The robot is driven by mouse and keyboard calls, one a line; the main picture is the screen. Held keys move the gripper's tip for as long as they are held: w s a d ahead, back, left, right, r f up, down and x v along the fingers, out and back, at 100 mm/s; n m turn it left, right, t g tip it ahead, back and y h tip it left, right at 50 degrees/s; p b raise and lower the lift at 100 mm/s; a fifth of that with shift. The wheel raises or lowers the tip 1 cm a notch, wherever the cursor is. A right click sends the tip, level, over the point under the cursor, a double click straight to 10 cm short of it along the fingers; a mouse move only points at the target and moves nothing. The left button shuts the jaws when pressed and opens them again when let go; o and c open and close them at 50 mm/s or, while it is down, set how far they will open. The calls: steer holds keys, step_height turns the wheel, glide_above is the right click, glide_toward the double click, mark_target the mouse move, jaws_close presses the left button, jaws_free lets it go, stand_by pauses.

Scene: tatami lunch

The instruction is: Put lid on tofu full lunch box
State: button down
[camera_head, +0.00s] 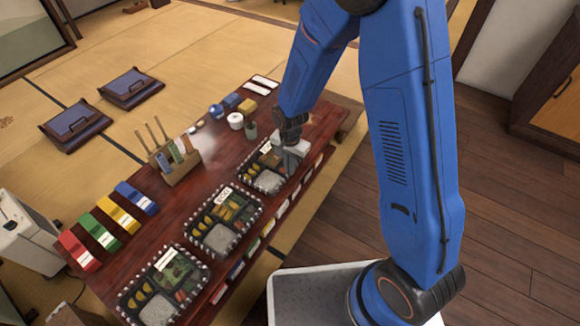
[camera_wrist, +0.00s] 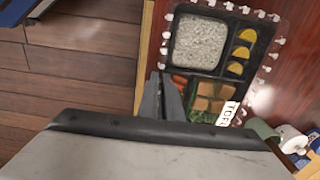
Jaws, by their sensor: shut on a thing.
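The tofu lunch box (camera_wrist: 254,78) shows in the wrist view with pale rice, yellow pieces, orange slices, greens and brown tofu cubes under a white label beginning "TOF". In the head view it is the farthest of the three boxes (camera_head: 250,178), partly behind my gripper (camera_head: 291,168). My gripper's dark fingers (camera_wrist: 162,88) are at the box's near edge, beside the orange slices. They are close together; the thing between them is too small or hidden to name. I cannot make out a lid on the box or in the fingers.
Two more filled boxes, a middle one (camera_head: 214,238) and a near one (camera_head: 162,306), share the dark red table (camera_head: 120,262). Coloured packs (camera_head: 76,249), a wooden holder (camera_head: 181,172) and cups (camera_head: 236,121) stand along its far side. Several coloured items line its right edge.

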stand_by(0.4)
steer(key=c, duration=1.3)
jaws_free()
step_height(320, 180, up, 8)
stand_by(0.5)
steer(key=shift+c, duration=0.4)
